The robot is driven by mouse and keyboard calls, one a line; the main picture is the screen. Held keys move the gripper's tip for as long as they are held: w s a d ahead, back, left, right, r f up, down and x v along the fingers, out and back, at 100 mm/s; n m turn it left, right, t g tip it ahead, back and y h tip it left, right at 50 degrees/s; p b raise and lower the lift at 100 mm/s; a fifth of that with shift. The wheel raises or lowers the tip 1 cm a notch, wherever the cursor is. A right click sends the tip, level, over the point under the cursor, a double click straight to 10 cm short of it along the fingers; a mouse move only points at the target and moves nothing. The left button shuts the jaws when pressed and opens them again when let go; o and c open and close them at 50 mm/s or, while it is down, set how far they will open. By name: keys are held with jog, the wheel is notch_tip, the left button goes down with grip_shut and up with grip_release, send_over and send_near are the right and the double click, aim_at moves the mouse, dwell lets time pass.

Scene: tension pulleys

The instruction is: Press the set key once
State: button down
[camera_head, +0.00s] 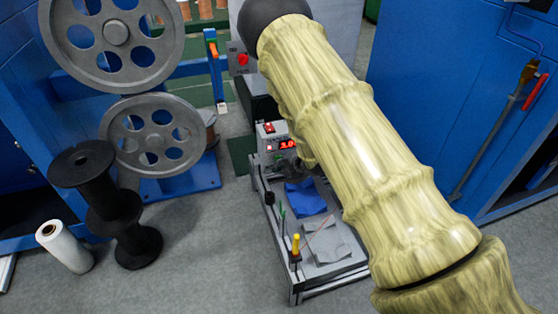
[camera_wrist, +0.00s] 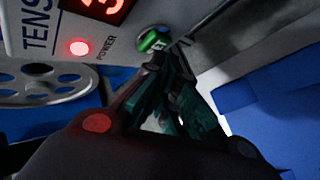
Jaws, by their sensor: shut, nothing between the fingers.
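The tension control box (camera_head: 272,139) stands at the back of a small grey bench, with a red lit display (camera_head: 287,144). In the wrist view its white panel (camera_wrist: 28,28) shows the letters "TENS", part of a red digit and a lit red power light (camera_wrist: 79,48). A green key (camera_wrist: 153,41) sits to the right of that light; its label is not readable, so I cannot tell if it is the set key. My gripper (camera_wrist: 163,52) is shut and empty, its tips at or just in front of the green key. I cannot tell whether they touch. My arm hides most of the gripper in the head view.
The bench (camera_head: 335,268) carries a blue cloth (camera_head: 305,197), grey cloths and a yellow-handled tool (camera_head: 296,244). Grey pulley wheels (camera_head: 152,136) and black spools (camera_head: 122,215) stand to the left. A blue cabinet (camera_head: 440,90) stands to the right.

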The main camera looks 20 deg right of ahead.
jog(key=shift+w, duration=0.4)
dwell(0.4)
jog(key=shift+s, duration=0.15)
jog(key=shift+s+p, duration=0.4)
jog(key=shift+s, duration=0.3)
jog(key=shift+s+d+p, duration=0.1)
jog(key=shift+s+p, duration=0.5)
jog(key=shift+s, duration=1.9)
jog(key=shift+r, duration=0.1)
